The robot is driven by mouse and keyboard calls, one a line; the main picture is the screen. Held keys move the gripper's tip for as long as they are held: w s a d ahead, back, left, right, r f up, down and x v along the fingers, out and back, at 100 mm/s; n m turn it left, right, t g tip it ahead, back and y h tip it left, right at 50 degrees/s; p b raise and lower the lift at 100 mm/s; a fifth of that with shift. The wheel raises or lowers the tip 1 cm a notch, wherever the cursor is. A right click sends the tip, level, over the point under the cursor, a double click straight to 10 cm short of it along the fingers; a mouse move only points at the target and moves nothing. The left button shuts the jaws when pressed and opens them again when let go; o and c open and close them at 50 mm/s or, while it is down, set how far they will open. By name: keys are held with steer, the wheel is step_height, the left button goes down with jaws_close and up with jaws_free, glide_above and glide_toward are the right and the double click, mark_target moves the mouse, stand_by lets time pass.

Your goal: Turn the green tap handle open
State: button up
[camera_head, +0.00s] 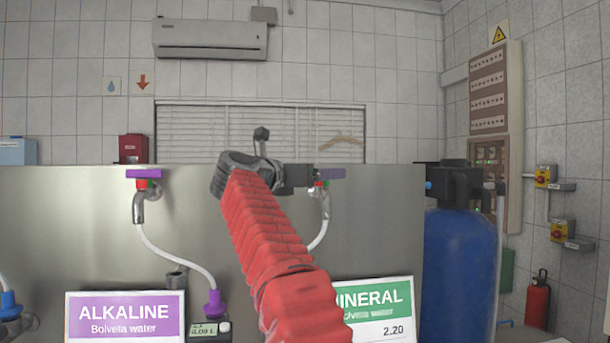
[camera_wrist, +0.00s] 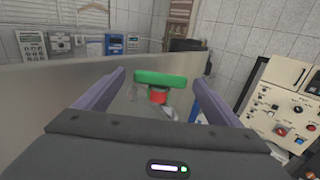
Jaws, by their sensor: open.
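The green tap handle (camera_wrist: 160,80) is a flat bar lying crosswise on a red neck (camera_wrist: 158,97) in the wrist view. It sits ahead of my gripper (camera_wrist: 160,77), between its two spread purple fingers, with a gap visible on each side. I cannot tell how far ahead it is. In the head view my gripper (camera_head: 328,173) is over the mineral tap's top and hides nearly all of the handle. The tap's metal spout (camera_head: 325,207) and white hose show below. My gripper is open and holds nothing.
A similar tap with a purple handle (camera_head: 144,174) is on the steel panel (camera_head: 190,225) to the left. Alkaline (camera_head: 125,317) and mineral (camera_head: 378,310) signs stand in front. A blue tank (camera_head: 460,265) stands right of the panel.

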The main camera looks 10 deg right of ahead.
steer(key=v, duration=1.4)
steer(key=shift+w, duration=0.1)
